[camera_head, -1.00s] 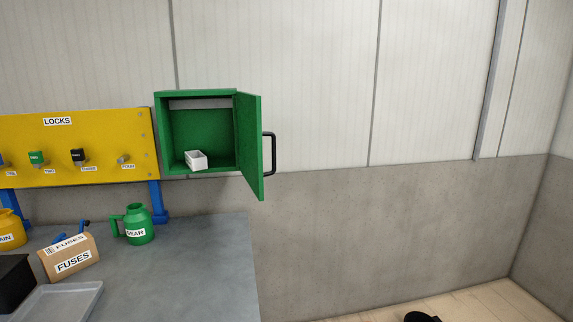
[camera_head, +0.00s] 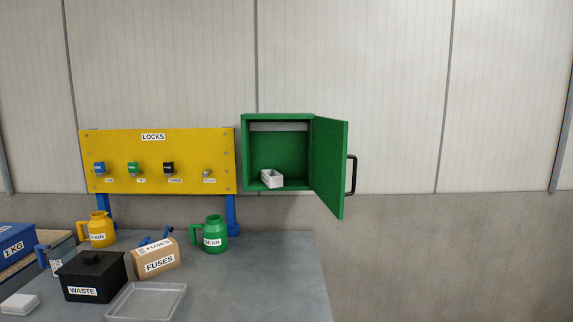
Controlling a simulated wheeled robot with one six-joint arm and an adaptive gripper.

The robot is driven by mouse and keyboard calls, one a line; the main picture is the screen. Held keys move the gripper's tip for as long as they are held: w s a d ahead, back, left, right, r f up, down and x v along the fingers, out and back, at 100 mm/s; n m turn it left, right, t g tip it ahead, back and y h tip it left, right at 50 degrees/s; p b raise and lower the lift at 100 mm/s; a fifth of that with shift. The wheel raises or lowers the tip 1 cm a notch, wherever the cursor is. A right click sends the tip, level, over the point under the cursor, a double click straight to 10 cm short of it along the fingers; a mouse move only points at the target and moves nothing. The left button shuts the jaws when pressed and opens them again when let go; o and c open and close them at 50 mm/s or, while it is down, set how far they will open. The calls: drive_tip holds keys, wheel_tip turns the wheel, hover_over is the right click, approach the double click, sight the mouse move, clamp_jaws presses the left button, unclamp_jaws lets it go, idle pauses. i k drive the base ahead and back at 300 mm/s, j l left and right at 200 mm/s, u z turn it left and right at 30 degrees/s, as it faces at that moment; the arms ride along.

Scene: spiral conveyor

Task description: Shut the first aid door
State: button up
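The green first aid cabinet (camera_head: 246,155) hangs on the wall right of the yellow lock board. Its green door (camera_head: 331,165) is hinged on the cabinet's right side and stands wide open, swung out toward me. A black bar handle (camera_head: 352,174) is on the door's outer face, sticking out to the right. A small white open box (camera_head: 272,179) sits on the cabinet floor. My gripper is not in view.
A grey table (camera_head: 265,280) below holds a green jug (camera_head: 214,235), a yellow jug (camera_head: 101,230), a fuses box (camera_head: 156,258), a black waste bin (camera_head: 92,276) and a grey tray (camera_head: 147,303). The yellow board (camera_head: 155,181) carries several locks. The wall right of the door is clear.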

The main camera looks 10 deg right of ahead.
sight(331, 140)
drive_tip(key=l+u, duration=0.35)
drive_tip(key=l, duration=0.75)
drive_tip(key=l+u, duration=0.3)
drive_tip(key=l, duration=0.8)
drive_tip(key=i+l, duration=0.1)
drive_tip(key=l, duration=0.35)
drive_tip(key=i+l+u, duration=0.15)
drive_tip(key=l, duration=0.7)
drive_tip(key=i+l+u, duration=0.1)
drive_tip(key=l, duration=0.25)
drive_tip(key=i+l+u, duration=0.15)
drive_tip(key=i+l, duration=0.15)
drive_tip(key=i+l+u, duration=0.1)
drive_tip(key=l, duration=0.3)
drive_tip(key=i, duration=0.1)
